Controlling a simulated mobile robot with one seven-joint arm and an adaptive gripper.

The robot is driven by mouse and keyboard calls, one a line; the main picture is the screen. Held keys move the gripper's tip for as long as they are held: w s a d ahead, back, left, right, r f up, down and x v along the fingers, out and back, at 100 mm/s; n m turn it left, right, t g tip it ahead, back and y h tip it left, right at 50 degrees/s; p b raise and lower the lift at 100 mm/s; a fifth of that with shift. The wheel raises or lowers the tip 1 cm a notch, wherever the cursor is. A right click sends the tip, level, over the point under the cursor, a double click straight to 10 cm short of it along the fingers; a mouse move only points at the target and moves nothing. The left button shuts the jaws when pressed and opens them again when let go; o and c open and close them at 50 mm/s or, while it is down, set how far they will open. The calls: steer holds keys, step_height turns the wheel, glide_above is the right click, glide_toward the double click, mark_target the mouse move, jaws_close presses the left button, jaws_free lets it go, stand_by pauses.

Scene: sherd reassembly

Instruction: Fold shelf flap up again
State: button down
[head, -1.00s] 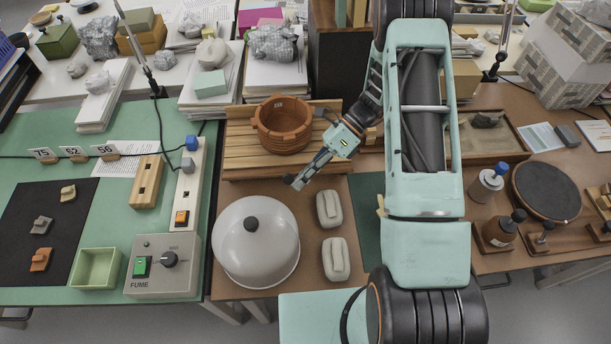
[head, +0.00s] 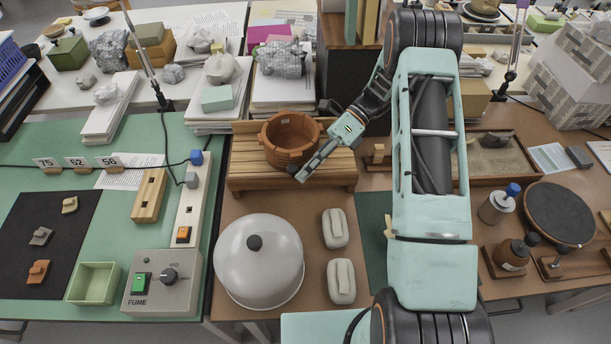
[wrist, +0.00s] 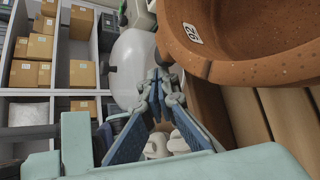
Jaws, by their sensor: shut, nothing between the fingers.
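The slatted wooden shelf (head: 245,170) stands at the back of the brown table, its front slats lying flat in the head view. I cannot clearly tell the flap from the rest of the shelf. A brown ribbed pot (head: 283,141) with a small label sits on the slats. The pot (wrist: 240,60) and some slats (wrist: 290,120) also show at the right in the wrist view. My gripper (head: 300,178) is shut and empty, over the shelf's front part, just in front of the pot's lower right side. Its closed fingertips (wrist: 160,78) show in the wrist view; I cannot tell whether they touch anything.
A grey dome lid (head: 258,265) with a dark knob and two pale pads (head: 335,228) (head: 341,281) lie in front of the shelf. A green work mat (head: 120,210) with a fume switch box (head: 162,285) is at left. A dark box (head: 350,65) stands behind.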

steer(key=shift+w+r, duration=0.1)
steer(key=shift+w, duration=0.3)
steer(key=shift+w+r, duration=0.15)
steer(key=shift+w, duration=0.05)
steer(key=shift+w, duration=0.1)
steer(key=v, duration=1.1)
steer(key=shift+d, duration=0.5)
